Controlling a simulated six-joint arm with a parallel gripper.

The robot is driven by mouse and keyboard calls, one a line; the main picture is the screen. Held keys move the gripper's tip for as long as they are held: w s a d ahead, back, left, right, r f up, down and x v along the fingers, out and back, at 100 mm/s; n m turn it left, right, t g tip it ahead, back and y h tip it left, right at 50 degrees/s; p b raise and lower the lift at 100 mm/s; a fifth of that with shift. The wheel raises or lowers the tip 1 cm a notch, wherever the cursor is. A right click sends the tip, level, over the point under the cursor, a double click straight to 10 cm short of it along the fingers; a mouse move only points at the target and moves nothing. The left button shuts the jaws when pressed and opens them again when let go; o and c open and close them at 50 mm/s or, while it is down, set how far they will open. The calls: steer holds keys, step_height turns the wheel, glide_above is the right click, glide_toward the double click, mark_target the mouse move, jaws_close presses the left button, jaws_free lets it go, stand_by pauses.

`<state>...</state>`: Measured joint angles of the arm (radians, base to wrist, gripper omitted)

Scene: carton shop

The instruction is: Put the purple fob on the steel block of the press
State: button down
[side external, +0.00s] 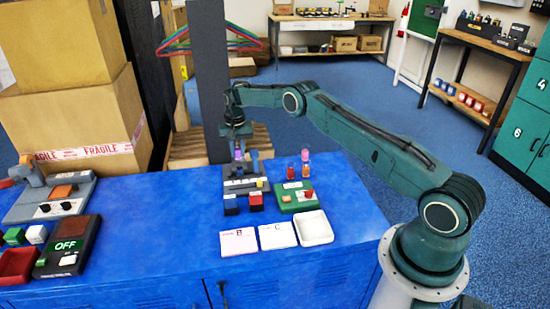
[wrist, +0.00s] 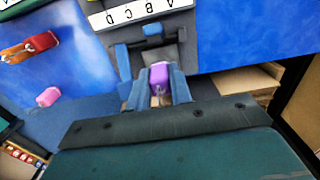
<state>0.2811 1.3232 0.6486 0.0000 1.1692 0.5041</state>
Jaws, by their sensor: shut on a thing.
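The purple fob (wrist: 160,72) is between the two fingers of my gripper (wrist: 158,95) in the wrist view, and the gripper is shut on it. In the side view the purple fob (side external: 238,154) shows just below my gripper (side external: 238,146), over the back of the grey press (side external: 229,171). A blue part of the press (wrist: 152,29) stands beyond the fob in the wrist view, with a grey steel surface (wrist: 150,52) between them. A white strip lettered A to D (wrist: 138,11) lies farther off. I cannot tell whether the fob touches the steel block.
A green stand (side external: 295,202) with an orange piece is to the right. Red and pink fobs (side external: 305,156) stand behind it. Cards B (side external: 238,242) and C (side external: 277,236) and a white tray (side external: 314,228) lie in front. A dark post (side external: 210,80) rises behind the bench.

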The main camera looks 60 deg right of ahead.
mark_target(239, 159)
steer(key=shift+f, duration=2.05)
steer(key=shift+f, duration=0.15)
steer(key=c, duration=1.3)
jaws_free()
steer(key=shift+o, duration=0.2)
step_height(239, 159, up, 12)
steer(key=shift+f, duration=0.1)
steer(key=shift+r, duration=0.3)
steer(key=shift+r, duration=0.1)
